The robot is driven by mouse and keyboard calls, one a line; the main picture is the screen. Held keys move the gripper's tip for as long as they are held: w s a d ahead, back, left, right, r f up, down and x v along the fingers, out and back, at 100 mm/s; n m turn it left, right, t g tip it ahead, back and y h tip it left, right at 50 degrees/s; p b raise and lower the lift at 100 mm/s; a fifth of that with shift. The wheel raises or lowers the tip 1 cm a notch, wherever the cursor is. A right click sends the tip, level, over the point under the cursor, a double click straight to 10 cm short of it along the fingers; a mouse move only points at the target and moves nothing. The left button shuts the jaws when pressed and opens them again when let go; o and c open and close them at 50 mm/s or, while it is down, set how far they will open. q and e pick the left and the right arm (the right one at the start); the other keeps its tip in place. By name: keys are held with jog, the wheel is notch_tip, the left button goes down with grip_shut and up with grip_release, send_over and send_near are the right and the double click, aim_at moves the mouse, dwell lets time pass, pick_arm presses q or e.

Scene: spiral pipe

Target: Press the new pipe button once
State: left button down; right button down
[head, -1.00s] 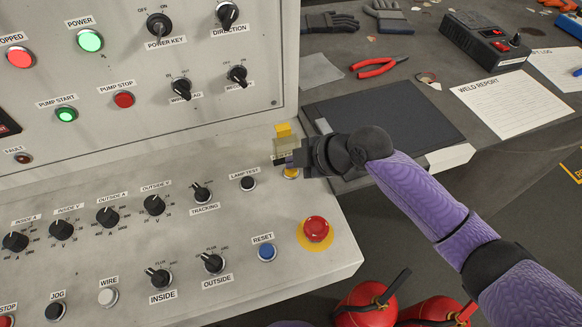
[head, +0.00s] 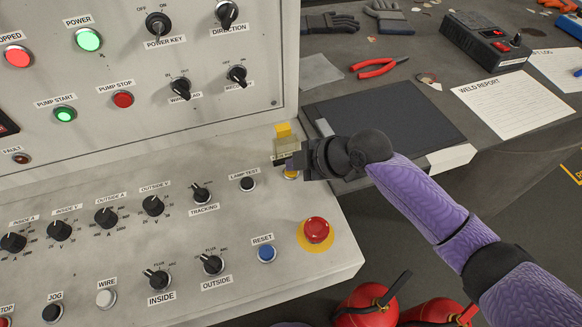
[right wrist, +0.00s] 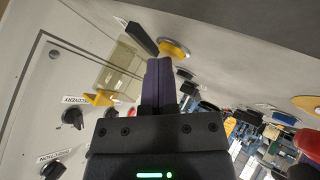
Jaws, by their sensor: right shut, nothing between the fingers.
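A yellow button (head: 290,173) sits at the upper right of the sloping console, mostly hidden behind my right gripper in the head view. I take it as the new pipe button; its label is not clearly readable. It shows better in the right wrist view (right wrist: 176,48), in a yellow ring just beyond my fingertips. A clear cover (head: 285,146) with a yellow tab stands raised behind it; it also shows in the right wrist view (right wrist: 118,72). My right gripper (head: 284,161) is shut and empty, close to the button. I cannot tell whether it touches. My left gripper is not in view.
A red emergency button (head: 316,230) on a yellow disc and a blue reset button (head: 267,253) lie nearer on the console. The lamp test button (head: 248,184) is to the left. A dark workbench (head: 385,120) with tools and papers stands behind on the right.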

aim_at(296, 141)
jog(key=shift+r+p, duration=0.65)
jog(key=shift+r, duration=0.15)
jog(key=shift+r, duration=0.1)
notch_tip(296, 141, up, 5)
jog(key=p, duration=0.4)
dwell(0.6)
